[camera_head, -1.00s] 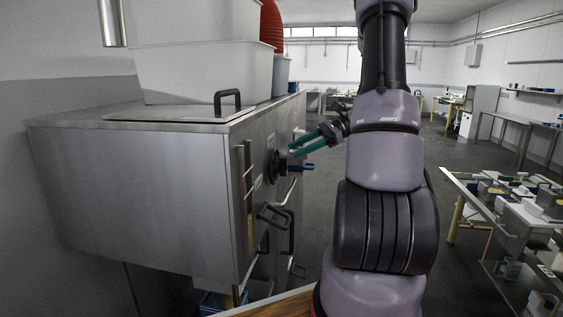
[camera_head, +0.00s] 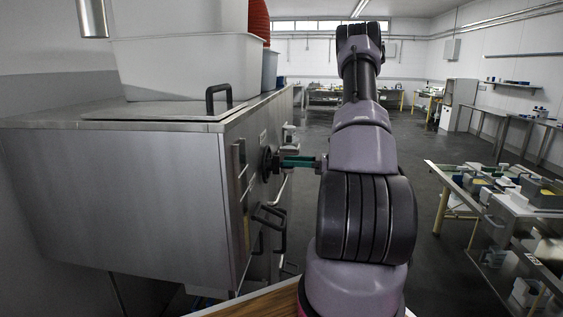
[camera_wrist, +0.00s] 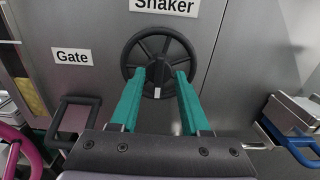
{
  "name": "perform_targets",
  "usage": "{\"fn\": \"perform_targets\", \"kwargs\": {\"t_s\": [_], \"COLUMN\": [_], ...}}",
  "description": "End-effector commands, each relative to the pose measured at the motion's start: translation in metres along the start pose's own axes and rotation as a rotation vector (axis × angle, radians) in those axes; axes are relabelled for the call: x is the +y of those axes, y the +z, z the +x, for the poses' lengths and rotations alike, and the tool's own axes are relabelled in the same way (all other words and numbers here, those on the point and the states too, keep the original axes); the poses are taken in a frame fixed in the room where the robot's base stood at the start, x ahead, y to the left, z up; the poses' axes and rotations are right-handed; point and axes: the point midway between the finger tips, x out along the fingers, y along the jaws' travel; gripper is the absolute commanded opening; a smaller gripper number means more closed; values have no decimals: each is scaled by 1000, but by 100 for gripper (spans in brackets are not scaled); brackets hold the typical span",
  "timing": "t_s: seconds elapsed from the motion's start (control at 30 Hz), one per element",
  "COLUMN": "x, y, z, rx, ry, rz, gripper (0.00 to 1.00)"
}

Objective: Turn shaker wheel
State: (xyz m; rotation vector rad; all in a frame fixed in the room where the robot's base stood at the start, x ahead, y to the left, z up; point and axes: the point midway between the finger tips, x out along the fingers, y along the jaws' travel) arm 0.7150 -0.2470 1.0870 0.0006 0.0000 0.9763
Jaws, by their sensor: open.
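The shaker wheel is a black handwheel with spokes on the steel machine's front; in the wrist view the wheel (camera_wrist: 132,50) sits under a "Shaker" label (camera_wrist: 165,6). In the head view the wheel (camera_head: 267,163) shows edge-on. My gripper (camera_wrist: 160,76) has two green fingers, apart, with their tips in front of the wheel's lower half, one on each side of the hub. I cannot tell whether the tips touch it. In the head view my gripper (camera_head: 283,161) points left at the wheel.
A black handle (camera_wrist: 72,118) under a "Gate" label (camera_wrist: 72,56) is to the left. A blue-handled steel box (camera_wrist: 290,113) is at the right. The steel machine (camera_head: 120,200) fills the head view's left. A cluttered table (camera_head: 448,185) stands right, with open floor between.

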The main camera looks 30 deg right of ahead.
Motion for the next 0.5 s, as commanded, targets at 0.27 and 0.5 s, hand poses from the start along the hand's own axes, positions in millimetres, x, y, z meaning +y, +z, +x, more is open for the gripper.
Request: {"fn": "perform_targets", "kwargs": {"t_s": [0.27,0.5], "x": [0,0], "y": [0,0], "z": [32,36], "rx": [0,1], "ry": [0,0], "rz": [0,0], "gripper": [46,46]}}
